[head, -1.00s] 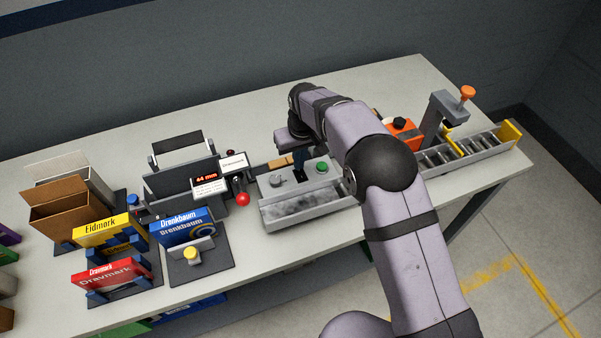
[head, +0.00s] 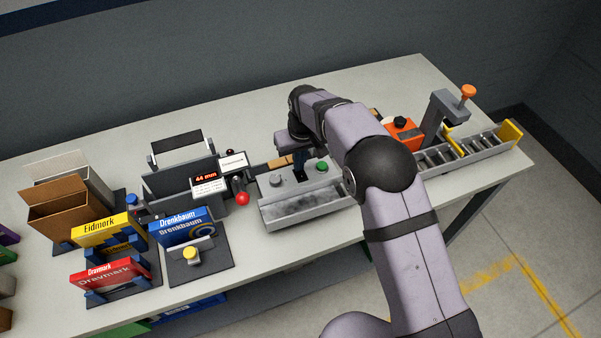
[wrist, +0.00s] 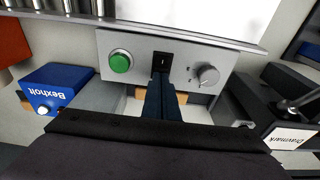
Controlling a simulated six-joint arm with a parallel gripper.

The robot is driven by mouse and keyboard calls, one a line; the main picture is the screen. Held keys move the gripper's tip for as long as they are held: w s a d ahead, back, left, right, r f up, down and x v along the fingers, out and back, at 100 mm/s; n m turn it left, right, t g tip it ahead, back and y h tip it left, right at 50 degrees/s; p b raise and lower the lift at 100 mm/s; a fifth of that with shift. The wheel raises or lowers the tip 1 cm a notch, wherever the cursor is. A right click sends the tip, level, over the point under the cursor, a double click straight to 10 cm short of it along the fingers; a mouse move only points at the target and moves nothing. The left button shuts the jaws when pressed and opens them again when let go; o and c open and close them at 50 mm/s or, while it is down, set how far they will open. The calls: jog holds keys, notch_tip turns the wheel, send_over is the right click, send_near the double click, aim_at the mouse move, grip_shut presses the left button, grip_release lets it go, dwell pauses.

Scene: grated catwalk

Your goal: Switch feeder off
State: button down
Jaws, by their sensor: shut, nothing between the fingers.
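The feeder is a grey trough (head: 305,208) with a control panel behind it, in the middle of the bench. In the wrist view its panel (wrist: 213,55) carries a green button (wrist: 120,62), a small black rocker switch (wrist: 163,60) and a grey knob (wrist: 207,75). My gripper (wrist: 166,82) is shut, with its dark blue fingers empty. Its tips are right at the near edge of the switch; I cannot tell whether they touch. In the head view my gripper (head: 299,170) is over the panel, between the knob and the green button, and hides most of the switch.
A device with a red-ball lever (head: 242,198) stands left of the feeder. A roller conveyor (head: 465,155) is at the right. Boxes on stands (head: 110,232) fill the left side.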

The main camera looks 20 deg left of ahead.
jog(key=shift+f, duration=0.25)
jog(key=shift+r, duration=0.15)
notch_tip(320, 180, up, 7)
jog(key=p, duration=0.4)
jog(key=shift+p, duration=0.35)
dwell(0.5)
